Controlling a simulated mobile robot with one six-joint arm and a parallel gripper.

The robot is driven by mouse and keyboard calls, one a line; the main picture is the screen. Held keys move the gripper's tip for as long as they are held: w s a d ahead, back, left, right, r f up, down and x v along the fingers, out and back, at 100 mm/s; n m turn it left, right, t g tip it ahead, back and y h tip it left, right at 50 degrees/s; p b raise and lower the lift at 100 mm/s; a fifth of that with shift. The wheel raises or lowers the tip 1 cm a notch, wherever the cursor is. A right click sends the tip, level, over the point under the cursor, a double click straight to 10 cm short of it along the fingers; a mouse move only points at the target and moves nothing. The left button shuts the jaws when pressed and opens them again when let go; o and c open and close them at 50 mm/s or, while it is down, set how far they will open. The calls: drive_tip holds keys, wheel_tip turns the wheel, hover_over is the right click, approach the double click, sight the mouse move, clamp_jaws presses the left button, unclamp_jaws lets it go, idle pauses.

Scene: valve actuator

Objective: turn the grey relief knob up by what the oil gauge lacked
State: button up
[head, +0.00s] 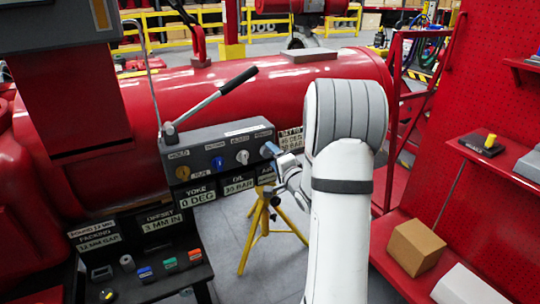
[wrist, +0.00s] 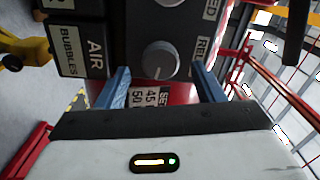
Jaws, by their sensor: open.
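The grey relief knob (wrist: 160,60) shows in the wrist view on the dark panel, with a pale pointer line on its face and a partly cut label starting "RE" beside it. My gripper (wrist: 160,72) is open, its blue fingers on either side of the knob with a gap at each side; neither finger touches it. In the head view my gripper (head: 272,151) is at the right end of the panel (head: 205,143) and hides the relief knob. The oil gauge display (head: 239,185) below the panel reads 30 BAR. A sign (head: 291,139) to its right seems to read 45 DEG, 50 BAR.
A long lever (head: 215,98) rises above the panel. A yellow tripod (head: 262,225) stands below. The red cylinder (head: 240,85) is close behind.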

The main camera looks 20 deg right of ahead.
drive_tip(key=s, duration=0.5)
drive_tip(key=shift+d, duration=0.1)
idle(0.3)
drive_tip(key=s+a+r+n+g+p, duration=0.3)
drive_tip(key=s+a+n+g, duration=0.4)
drive_tip(key=s+a, duration=0.3)
drive_tip(key=s+a+r+n+g+p, duration=0.3)
drive_tip(key=s+a+n+g, duration=0.5)
drive_tip(key=s, duration=0.9)
drive_tip(key=shift+s+a+r+h, duration=0.2)
drive_tip(key=shift+a+r+h, duration=0.1)
drive_tip(key=shift+a+r, duration=0.55)
drive_tip(key=shift+f, duration=0.1)
drive_tip(key=shift+c, duration=0.4)
